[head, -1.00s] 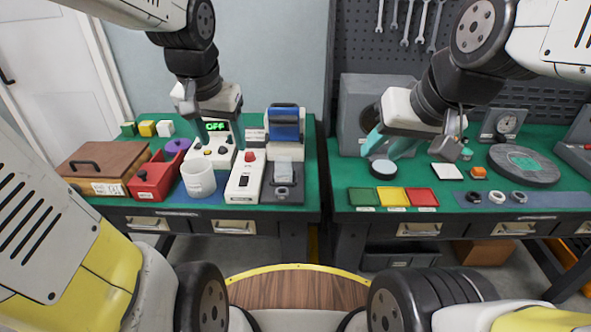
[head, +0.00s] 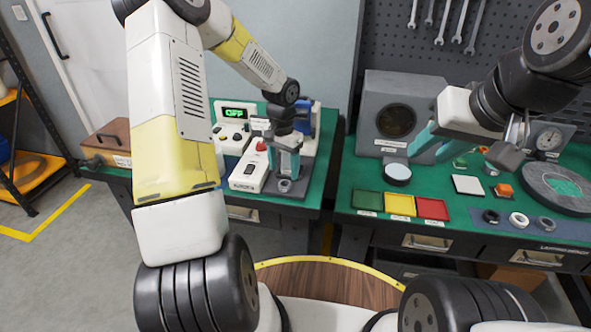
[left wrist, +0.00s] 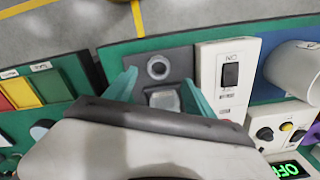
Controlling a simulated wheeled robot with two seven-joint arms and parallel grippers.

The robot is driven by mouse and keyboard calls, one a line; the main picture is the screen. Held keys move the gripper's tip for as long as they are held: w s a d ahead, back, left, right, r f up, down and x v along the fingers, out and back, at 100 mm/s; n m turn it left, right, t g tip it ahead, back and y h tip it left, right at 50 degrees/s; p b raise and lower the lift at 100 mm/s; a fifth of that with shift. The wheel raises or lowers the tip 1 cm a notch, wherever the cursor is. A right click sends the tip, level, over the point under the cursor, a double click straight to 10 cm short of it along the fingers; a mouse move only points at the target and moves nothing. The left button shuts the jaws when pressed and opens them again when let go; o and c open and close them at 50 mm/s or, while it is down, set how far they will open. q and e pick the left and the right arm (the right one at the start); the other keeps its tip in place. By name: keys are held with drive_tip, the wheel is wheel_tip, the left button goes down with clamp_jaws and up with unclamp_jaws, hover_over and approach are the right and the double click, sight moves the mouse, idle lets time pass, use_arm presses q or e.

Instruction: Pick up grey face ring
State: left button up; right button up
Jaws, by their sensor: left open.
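A grey ring (head: 285,185) lies on the front of a dark grey fixture (head: 303,190) on the left bench. It also shows in the left wrist view (left wrist: 158,67), apart from the fingers. My left gripper (head: 285,160) is open and empty, pointing down over the fixture; its fingers straddle the light block behind the ring. Another grey ring (head: 545,223) lies on the blue mat of the right bench, beside a white ring (head: 518,219) and a black ring (head: 490,216). My right gripper (head: 425,155) looks open above the right bench, near a round black-rimmed disc (head: 397,173).
A white switch box (head: 248,170) stands directly left of the fixture. A control box with an OFF display (head: 236,113) is behind it. A white mug (left wrist: 296,68) shows in the left wrist view. Green, yellow and red trays (head: 400,205) line the right bench's front.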

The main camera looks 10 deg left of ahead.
sight(284, 180)
use_arm(q)
wheel_tip(284, 180, down, 6)
drive_tip(key=shift+d+r, duration=0.15)
drive_tip(key=shift+r, duration=0.1)
clamp_jaws()
